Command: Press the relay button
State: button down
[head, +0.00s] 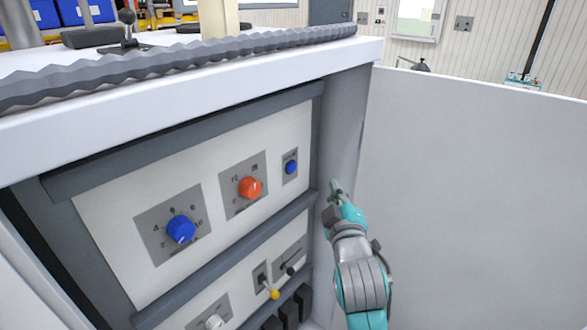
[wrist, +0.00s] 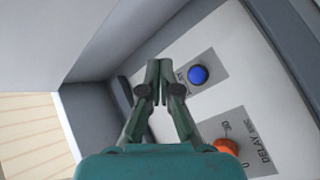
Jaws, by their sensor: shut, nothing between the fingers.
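The relay button is a small round blue button (head: 291,167) on a grey plate at the upper right of the white panel. It also shows in the wrist view (wrist: 198,75), just right of my fingertips. Its label is partly hidden behind my fingers there. My gripper (head: 336,187) is at the right side of the cabinet opening in the head view, to the right of the button and apart from it. In the wrist view my gripper (wrist: 158,68) has its fingers together with nothing between them. Whether the fingertips touch the panel cannot be told.
An orange knob (head: 250,187) and a larger blue knob (head: 180,229) sit left of the button. Below are a yellow-tipped lever (head: 274,293) and a white knob (head: 214,322). The cabinet's side wall (head: 349,130) and an open white door (head: 480,190) bound the right.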

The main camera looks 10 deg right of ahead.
jog(key=w+a, duration=0.5)
jog(key=w, duration=0.2)
dwell(0.3)
jog(key=shift+a, duration=0.1)
dwell(1.3)
jog(key=shift+w+a, duration=0.2)
jog(key=shift+w, duration=0.15)
jog(key=shift+w+a, duration=0.25)
jog(key=shift+w, duration=0.1)
dwell(0.8)
jog(key=shift+s, duration=0.1)
jog(key=shift+s+d, duration=0.5)
jog(key=shift+s, duration=0.1)
dwell(0.3)
jog(key=shift+s+d, duration=0.75)
jog(key=shift+s, duration=0.3)
jog(key=shift+s+d, duration=0.7)
jog(key=shift+s, duration=0.3)
